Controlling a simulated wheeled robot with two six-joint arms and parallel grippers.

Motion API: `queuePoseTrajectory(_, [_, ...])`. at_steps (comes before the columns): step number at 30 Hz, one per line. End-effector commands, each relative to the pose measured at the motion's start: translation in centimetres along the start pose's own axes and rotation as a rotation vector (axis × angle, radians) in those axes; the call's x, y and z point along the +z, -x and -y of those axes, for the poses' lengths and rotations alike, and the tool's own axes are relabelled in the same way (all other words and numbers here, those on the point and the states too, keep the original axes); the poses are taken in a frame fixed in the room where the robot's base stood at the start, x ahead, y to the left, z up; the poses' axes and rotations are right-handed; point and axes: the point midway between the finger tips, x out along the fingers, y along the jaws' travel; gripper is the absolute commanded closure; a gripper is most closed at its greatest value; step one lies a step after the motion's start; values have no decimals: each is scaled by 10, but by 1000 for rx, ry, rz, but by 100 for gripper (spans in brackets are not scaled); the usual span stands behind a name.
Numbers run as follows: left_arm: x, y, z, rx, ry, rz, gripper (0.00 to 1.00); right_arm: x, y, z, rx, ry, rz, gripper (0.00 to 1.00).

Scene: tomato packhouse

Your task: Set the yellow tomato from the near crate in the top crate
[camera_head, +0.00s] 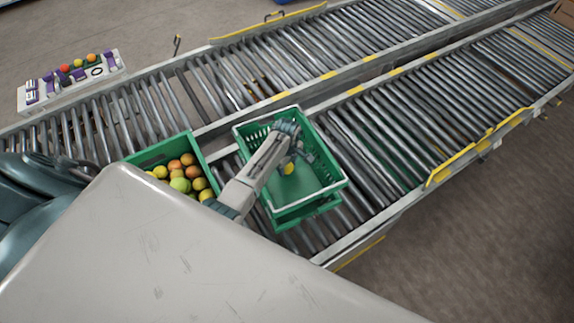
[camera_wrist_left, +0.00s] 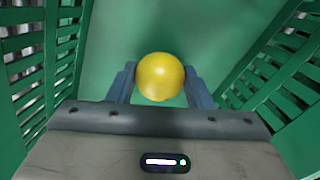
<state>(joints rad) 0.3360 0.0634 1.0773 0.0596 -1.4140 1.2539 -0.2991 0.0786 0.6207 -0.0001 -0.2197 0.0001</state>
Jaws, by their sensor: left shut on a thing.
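The yellow tomato (camera_wrist_left: 161,77) is held between the two fingers of my left gripper (camera_wrist_left: 160,88), which is shut on it. In the head view the tomato (camera_head: 289,169) shows below my left gripper (camera_head: 293,160), inside the outline of the top crate (camera_head: 336,189). The top crate is green with a pale rim and is stacked on another green crate (camera_head: 308,212). Its floor looks bare around the tomato. I cannot tell whether the tomato touches the floor. The near crate (camera_head: 205,154) is green and holds several yellow, orange and red tomatoes. My right gripper is not in view.
Both crates stand on a roller conveyor (camera_head: 365,130), with a second roller conveyor (camera_head: 260,70) behind it. Slatted crate walls (camera_wrist_left: 265,85) rise on both sides of my left gripper. The rollers to the right are clear.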

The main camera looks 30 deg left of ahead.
Motion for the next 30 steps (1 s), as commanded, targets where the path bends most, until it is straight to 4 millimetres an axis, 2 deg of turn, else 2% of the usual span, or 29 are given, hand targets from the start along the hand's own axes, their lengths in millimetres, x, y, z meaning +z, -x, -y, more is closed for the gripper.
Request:
queuePoseTrajectory(21, [0, -11, 0, 0, 0, 0, 65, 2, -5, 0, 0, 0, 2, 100])
queuePoseTrajectory(22, [0, -11, 0, 1, 0, 0, 50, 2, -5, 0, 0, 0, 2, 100])
queuePoseTrajectory(25, [0, -10, 0, 1, 0, 0, 31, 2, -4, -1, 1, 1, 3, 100])
queuePoseTrajectory(30, [0, -10, 0, 0, 0, 0, 29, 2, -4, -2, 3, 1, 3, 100])
